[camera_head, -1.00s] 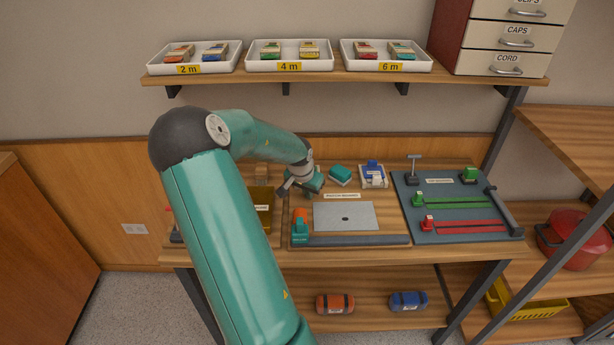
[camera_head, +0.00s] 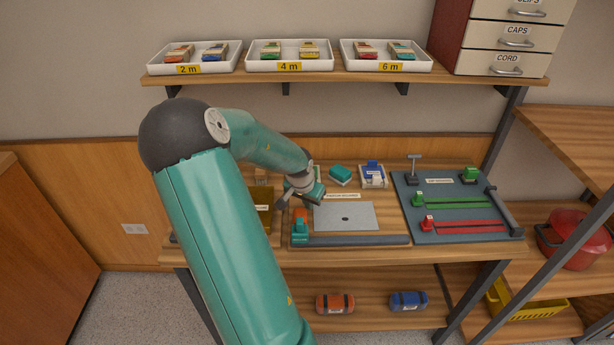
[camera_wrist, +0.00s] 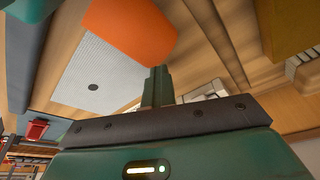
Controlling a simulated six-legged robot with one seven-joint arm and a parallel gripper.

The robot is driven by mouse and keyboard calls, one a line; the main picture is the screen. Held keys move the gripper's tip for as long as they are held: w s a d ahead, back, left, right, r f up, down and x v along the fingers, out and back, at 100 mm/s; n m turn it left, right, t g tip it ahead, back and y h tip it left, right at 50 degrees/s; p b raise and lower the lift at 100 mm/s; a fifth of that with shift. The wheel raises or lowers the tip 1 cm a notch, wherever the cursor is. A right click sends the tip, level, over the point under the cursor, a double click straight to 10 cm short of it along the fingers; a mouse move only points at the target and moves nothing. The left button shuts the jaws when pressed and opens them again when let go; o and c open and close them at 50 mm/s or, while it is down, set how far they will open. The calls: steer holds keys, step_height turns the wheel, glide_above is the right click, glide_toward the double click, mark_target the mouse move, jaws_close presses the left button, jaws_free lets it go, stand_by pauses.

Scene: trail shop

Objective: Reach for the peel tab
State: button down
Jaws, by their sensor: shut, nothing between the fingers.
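My gripper (camera_head: 313,193) is above the left part of the workbench, near the back left corner of a grey sheet (camera_head: 346,216). In the wrist view its fingers (camera_wrist: 157,86) are together with nothing between them. The grey sheet has a small dark dot and shows in the wrist view too (camera_wrist: 92,82). An orange piece (camera_head: 300,215) on a teal block (camera_head: 300,229) stands at the sheet's left edge. In the wrist view the orange piece (camera_wrist: 130,28) is large, just beyond the fingertips, apart from them as far as I can tell. I cannot make out a peel tab for certain.
A dark bar (camera_head: 350,240) lies along the sheet's front. A teal block (camera_head: 340,175) and a blue-and-white holder (camera_head: 374,180) stand behind. A dark board (camera_head: 456,188) with green and red sliders is at right. White trays (camera_head: 289,63) sit on the shelf above.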

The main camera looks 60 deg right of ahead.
steer(key=shift+c, duration=1)
jaws_free()
step_height(320, 180, up, 7)
stand_by(0.7)
